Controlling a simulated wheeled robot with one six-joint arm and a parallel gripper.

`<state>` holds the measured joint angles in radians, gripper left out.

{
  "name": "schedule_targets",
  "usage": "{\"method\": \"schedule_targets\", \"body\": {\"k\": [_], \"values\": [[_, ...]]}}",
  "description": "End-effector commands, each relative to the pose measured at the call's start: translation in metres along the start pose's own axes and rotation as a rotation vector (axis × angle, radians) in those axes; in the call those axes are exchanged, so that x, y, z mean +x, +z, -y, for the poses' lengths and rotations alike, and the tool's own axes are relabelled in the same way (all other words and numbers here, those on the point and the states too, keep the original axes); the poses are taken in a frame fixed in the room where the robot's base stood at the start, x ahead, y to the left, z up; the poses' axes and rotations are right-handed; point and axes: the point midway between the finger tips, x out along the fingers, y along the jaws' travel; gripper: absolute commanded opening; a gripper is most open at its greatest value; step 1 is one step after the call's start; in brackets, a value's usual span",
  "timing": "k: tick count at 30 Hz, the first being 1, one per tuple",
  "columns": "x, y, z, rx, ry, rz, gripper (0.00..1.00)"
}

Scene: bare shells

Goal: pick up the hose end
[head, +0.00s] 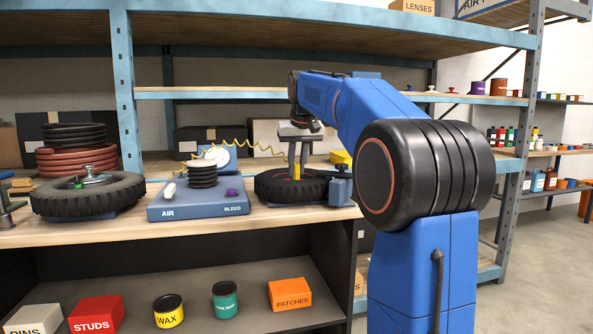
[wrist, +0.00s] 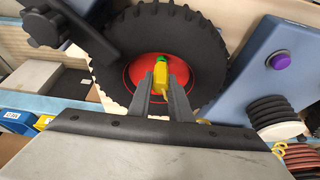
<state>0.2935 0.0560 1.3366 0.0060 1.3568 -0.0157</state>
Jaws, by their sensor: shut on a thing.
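The hose end is a yellow piece with a green tip. In the wrist view the hose end (wrist: 160,75) sits between the fingertips of my gripper (wrist: 163,84), which is shut on it. Its green tip points at the red hub (wrist: 135,76) of a black tyre (wrist: 118,50). In the head view my gripper (head: 297,170) points down over the tyre (head: 268,188), with the yellow hose end (head: 292,160) at its fingers. Whether the tip touches the hub I cannot tell. A thin yellow coiled hose (head: 262,150) runs left from it towards a round gauge (head: 217,156).
A blue box (head: 197,208) marked AIR and BLEED stands left of the tyre, with a black bellows (head: 203,175) and a purple knob (head: 231,193). Another tyre (head: 88,196) lies at the left. A shelf (head: 230,93) crosses above.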

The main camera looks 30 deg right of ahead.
Motion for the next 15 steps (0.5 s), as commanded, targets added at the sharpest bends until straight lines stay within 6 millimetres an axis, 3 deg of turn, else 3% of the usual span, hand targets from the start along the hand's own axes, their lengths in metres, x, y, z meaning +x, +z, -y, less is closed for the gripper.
{"method": "schedule_targets", "body": {"k": [15], "values": [[-0.072, -0.031, 0.000, 0.000, 0.000, -0.003, 0.00]]}}
